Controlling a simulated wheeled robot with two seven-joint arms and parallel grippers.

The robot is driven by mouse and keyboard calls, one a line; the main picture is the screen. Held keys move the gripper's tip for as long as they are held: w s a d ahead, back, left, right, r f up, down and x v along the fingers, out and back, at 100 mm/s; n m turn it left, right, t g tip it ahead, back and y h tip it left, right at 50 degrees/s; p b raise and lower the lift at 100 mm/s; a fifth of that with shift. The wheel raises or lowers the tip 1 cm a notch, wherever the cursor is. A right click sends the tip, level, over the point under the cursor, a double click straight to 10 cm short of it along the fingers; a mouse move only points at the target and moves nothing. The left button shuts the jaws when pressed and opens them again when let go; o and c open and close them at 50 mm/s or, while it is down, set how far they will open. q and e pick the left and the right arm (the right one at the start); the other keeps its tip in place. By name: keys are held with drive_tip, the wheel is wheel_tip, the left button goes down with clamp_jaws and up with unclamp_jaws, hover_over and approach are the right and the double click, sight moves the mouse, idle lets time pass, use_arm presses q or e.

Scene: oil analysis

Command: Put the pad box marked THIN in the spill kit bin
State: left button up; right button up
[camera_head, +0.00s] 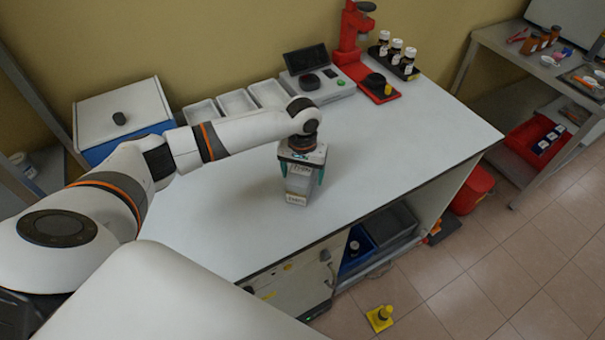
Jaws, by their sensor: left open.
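A grey pad box (298,187) with pale labels stands on the white bench top. The label print is too small to read surely as THIN. My left gripper (302,177) reaches down over the box from above. Its teal fingers are open, one on each side of the box. I cannot tell whether they touch it. The gripper body hides the upper part of the box. A red bin (472,188) stands on the floor past the bench's right end. I cannot read any marking that shows it is the spill kit bin. My right gripper is not in view.
White trays (237,103), a blue-and-white cooler box (122,114), a grey instrument (318,82) and a red stand (353,45) line the back. Dark bottles (396,52) stand in a rack. A yellow object (380,317) is on the floor.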

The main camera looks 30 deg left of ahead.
use_arm(q)
drive_tip(key=shift+f, duration=0.95)
drive_tip(key=shift+c, duration=0.4)
drive_tip(key=c, duration=1.2)
